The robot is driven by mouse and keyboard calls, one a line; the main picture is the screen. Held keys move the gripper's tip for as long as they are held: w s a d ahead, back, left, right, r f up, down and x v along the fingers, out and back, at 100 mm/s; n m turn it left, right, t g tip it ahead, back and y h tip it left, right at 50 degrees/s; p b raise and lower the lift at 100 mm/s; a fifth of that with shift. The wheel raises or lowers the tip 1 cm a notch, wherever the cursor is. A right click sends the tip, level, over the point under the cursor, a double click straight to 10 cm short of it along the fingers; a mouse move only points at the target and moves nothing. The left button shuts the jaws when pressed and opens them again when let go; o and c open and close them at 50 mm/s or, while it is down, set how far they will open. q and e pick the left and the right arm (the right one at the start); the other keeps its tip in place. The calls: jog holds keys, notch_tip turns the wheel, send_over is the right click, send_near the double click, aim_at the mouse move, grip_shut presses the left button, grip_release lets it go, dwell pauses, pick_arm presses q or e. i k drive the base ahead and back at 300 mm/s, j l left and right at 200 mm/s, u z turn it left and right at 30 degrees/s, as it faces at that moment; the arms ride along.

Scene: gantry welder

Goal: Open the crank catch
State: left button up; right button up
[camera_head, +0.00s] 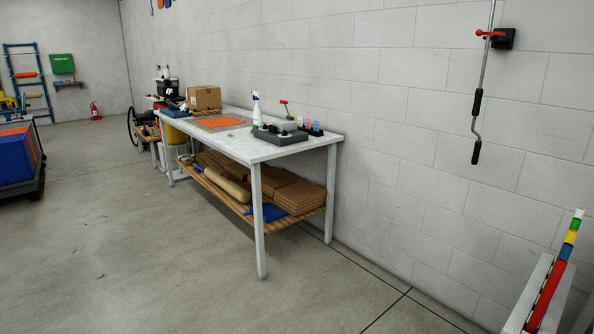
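The crank (476,122) hangs upright along the block wall at the upper right, a thin grey rod with black grips and a bend near its lower end. The crank catch (490,34) is a red lever on a black wall block, and it lies across the rod near the top of the view. The rod appears to sit in the catch; its exact latch state is too small to tell. Neither of my grippers is in view.
A rack with coloured parts (553,279) stands at the lower right. A blue crate (16,158) is at far left.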

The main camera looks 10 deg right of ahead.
aim_at(478, 32)
jog(key=i+j+z, duration=0.1)
jog(key=i+z, duration=0.35)
jog(key=i, duration=0.65)
jog(key=i+z, duration=0.3)
jog(key=i, duration=0.25)
jog(key=i+j+z, duration=0.25)
jog(key=i, duration=0.3)
jog(key=i+z, duration=0.2)
jog(key=z, duration=0.15)
jog(key=i+z, duration=0.2)
jog(key=z, duration=0.15)
jog(key=i+j+z, duration=0.1)
jog(key=z, duration=0.25)
jog(key=i, duration=0.1)
